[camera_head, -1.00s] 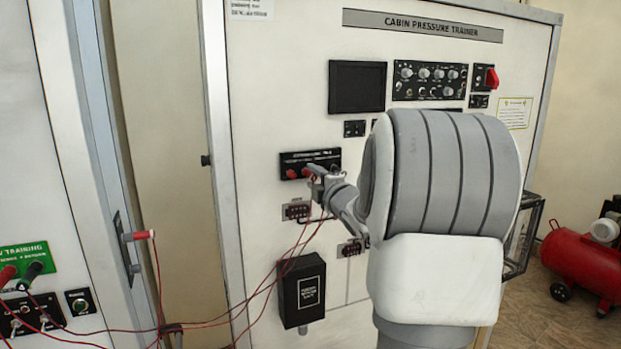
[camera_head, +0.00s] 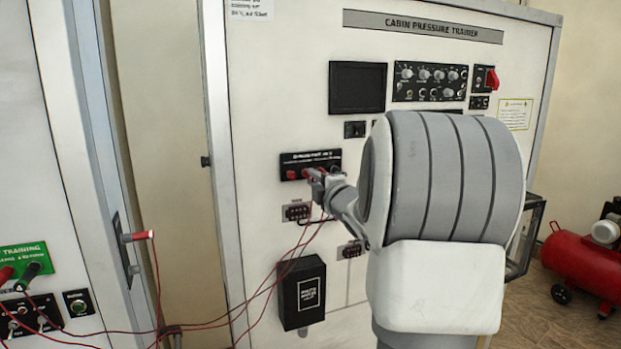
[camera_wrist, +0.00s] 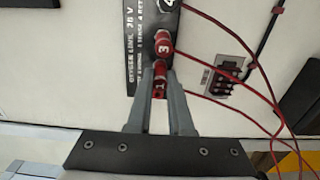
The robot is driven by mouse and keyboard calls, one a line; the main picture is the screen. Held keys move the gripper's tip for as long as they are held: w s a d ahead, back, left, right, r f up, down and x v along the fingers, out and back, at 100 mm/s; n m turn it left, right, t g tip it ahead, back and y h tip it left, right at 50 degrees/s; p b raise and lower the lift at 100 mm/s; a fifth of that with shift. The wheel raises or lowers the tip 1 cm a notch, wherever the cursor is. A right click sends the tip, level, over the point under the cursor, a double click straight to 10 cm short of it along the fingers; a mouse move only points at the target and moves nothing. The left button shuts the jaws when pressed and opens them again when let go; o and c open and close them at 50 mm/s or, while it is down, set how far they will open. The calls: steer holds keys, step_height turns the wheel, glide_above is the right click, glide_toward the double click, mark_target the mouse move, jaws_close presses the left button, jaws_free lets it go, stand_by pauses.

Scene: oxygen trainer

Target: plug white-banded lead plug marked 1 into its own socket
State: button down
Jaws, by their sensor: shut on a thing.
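The red plug marked 1 (camera_wrist: 159,88) is between the fingertips of my gripper (camera_wrist: 159,96) in the wrist view. My gripper is shut on it. In the head view my gripper (camera_head: 322,180) is at the lower edge of the black socket strip (camera_head: 298,160). I cannot tell whether plug 1 is in a socket or in front of it; the fingers hide the spot.
Red leads (camera_wrist: 250,75) hang from the strip. A red plug with a whitish end (camera_head: 139,236) sits in a holder at left. A black box (camera_head: 302,292) and small connectors (camera_head: 296,212) are below the strip. A red compressor (camera_head: 580,265) stands at right.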

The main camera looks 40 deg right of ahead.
mark_target(314, 180)
steer(key=shift+b+v, duration=0.55)
steer(key=shift+v, duration=1.9)
steer(key=shift+a, duration=0.1)
steer(key=shift+a, duration=0.25)
steer(key=a, duration=0.1)
steer(key=s+a+b, duration=0.1)
steer(key=s+a, duration=0.1)
steer(key=a, duration=0.1)
steer(key=shift+s+b, duration=0.25)
steer(key=shift+b, duration=0.15)
steer(key=shift+f+b, duration=0.1)
steer(key=shift+b, duration=0.25)
steer(key=b+x, duration=0.1)
steer(key=x, duration=0.5)
